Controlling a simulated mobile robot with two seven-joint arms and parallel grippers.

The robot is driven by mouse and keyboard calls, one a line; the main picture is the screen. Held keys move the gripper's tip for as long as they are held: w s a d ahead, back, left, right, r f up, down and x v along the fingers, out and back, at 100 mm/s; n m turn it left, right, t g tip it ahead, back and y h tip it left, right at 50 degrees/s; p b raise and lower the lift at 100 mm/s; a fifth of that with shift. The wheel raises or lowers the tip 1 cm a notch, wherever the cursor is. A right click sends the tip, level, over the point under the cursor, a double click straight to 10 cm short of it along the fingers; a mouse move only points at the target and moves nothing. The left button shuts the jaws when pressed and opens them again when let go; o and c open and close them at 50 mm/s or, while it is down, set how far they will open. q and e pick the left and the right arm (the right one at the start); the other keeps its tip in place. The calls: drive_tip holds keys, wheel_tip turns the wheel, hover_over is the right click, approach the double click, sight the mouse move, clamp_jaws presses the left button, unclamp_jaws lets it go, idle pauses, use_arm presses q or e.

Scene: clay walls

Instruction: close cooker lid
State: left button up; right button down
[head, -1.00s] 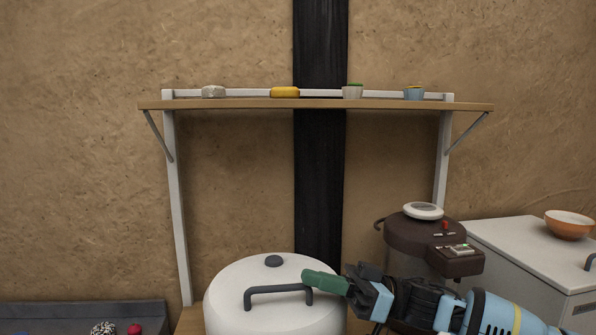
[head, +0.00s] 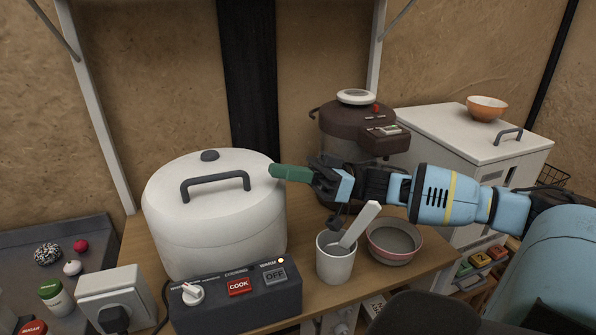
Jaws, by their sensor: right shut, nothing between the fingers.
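The white cooker (head: 215,235) stands on a wooden table, and its domed lid (head: 225,165) sits down on the body. The lid has a dark handle (head: 214,181) at its front and a dark knob on top. My right gripper (head: 275,170) has green fingers, shut and empty, with the tips at the lid's right edge. I cannot tell whether they touch it. A dark control box (head: 237,298) with a red COOK button, a grey OFF button and a white dial is in front of the cooker. My left gripper is not in view.
A white cup (head: 335,262) with a light utensil and a pinkish bowl (head: 395,240) stand below my right arm. A brown appliance (head: 350,135) is behind it. A white chest (head: 465,135) with an orange bowl is at right. A plug block (head: 115,297) is at front left.

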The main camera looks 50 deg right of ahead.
drive_tip(key=shift+v, duration=1.1)
drive_tip(key=shift+d+r, duration=0.1)
drive_tip(key=shift+r, duration=0.1)
